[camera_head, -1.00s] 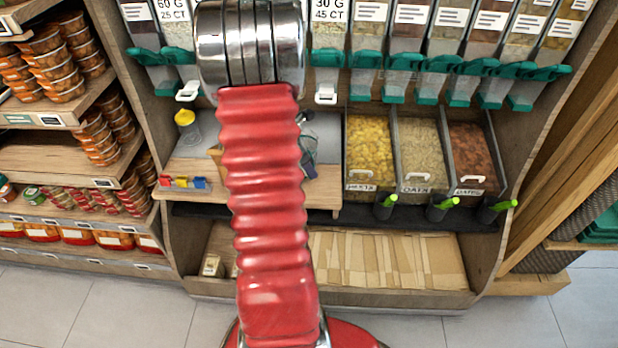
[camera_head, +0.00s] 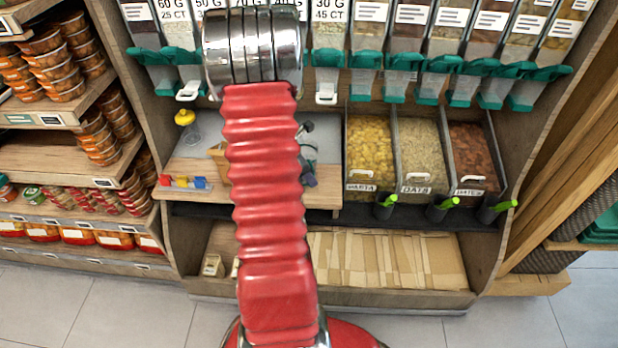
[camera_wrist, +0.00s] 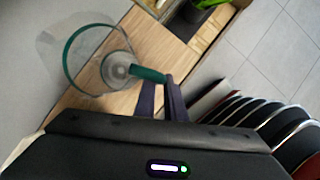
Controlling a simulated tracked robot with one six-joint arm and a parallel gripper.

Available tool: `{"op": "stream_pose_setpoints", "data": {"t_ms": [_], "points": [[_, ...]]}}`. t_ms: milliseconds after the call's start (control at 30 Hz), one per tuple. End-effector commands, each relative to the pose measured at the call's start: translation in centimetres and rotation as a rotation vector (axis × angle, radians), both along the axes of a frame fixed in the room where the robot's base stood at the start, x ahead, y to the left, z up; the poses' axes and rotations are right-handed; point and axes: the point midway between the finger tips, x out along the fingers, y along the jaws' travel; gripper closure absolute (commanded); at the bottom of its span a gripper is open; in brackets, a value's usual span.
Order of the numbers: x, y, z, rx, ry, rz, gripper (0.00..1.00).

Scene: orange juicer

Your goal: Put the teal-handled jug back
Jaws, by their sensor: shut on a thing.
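The clear jug (camera_wrist: 92,70) with a teal rim shows in the wrist view, its teal handle (camera_wrist: 148,74) pointing right. My gripper (camera_wrist: 162,95) is shut on that handle, with a dark finger on each side. The jug seems to be over the wooden counter edge; I cannot tell whether it touches anything. In the head view my gripper (camera_head: 308,176) shows only partly beside my red arm, and the jug is mostly hidden behind the arm.
A yellow-topped clear container (camera_head: 186,118) stands on the counter (camera_head: 195,165) at left, behind small coloured blocks (camera_head: 183,182). Bins of pasta (camera_head: 370,150), oats (camera_head: 424,150) and dates (camera_head: 470,150) are at right. Teal-handled dispensers (camera_head: 403,62) hang above. Paper bags (camera_head: 390,260) lie below.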

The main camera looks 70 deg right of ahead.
Motion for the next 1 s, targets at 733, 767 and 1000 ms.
{"op": "stream_pose_setpoints", "data": {"t_ms": [733, 767, 1000], "points": [[0.1, 0.1, 0.5, -0.001, 0.0, -0.002, 0.71], [0.2, 0.2, 0.7, -0.001, 0.0, -0.002, 0.71], [1.0, 1.0, 3.4, -0.003, -0.001, -0.001, 0.71]]}}
